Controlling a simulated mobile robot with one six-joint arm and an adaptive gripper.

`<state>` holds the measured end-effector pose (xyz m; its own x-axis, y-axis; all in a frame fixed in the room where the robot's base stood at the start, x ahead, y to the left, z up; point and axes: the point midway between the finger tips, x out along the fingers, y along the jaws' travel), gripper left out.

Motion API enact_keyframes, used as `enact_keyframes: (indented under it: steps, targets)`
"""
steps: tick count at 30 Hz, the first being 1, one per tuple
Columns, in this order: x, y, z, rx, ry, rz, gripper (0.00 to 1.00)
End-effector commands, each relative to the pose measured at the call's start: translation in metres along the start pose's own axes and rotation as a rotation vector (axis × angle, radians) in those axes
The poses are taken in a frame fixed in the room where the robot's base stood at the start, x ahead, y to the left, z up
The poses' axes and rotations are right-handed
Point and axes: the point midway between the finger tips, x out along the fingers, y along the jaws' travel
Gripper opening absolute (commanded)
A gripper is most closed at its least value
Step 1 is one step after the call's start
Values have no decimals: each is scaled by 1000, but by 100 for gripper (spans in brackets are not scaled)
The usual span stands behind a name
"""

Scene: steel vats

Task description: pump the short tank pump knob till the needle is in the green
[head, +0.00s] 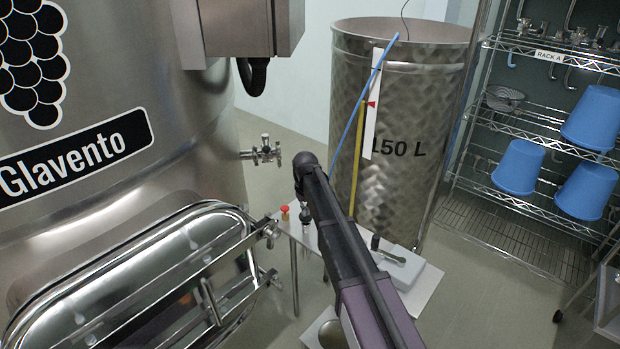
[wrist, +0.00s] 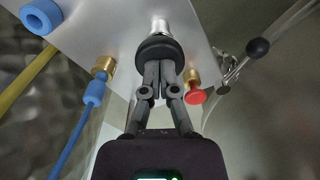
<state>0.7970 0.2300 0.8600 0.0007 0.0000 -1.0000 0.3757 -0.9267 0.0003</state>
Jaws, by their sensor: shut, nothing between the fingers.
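A black round knob (wrist: 153,46) on a silver stem shows at the top centre of the wrist view, on a pale plate. My gripper (wrist: 160,66) is shut with nothing between its fingers. Its tips overlap the knob's lower edge in the picture; I cannot tell whether they touch. The short tank (head: 402,185), steel and marked 150 L, stands behind my arm. No gauge needle or green zone can be made out.
A red knob (wrist: 195,96) on a brass fitting sits right of my fingers; it also shows in the head view (head: 285,209). A blue hose (wrist: 73,133) lies left. The large Glavento vat (head: 110,180) fills the left, with a valve (head: 264,151). A rack (head: 530,130) stands right.

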Motion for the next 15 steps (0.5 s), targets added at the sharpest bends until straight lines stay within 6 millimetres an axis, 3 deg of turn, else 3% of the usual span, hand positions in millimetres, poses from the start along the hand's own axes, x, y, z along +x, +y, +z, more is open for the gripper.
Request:
enact_keyframes:
  steps: [1,5,15]
  targets:
    - [7,0,0,0,-1,0,0]
    - [0,0,0,0,-1,0,0]
    - [-26,0,0,0,-1,0,0]
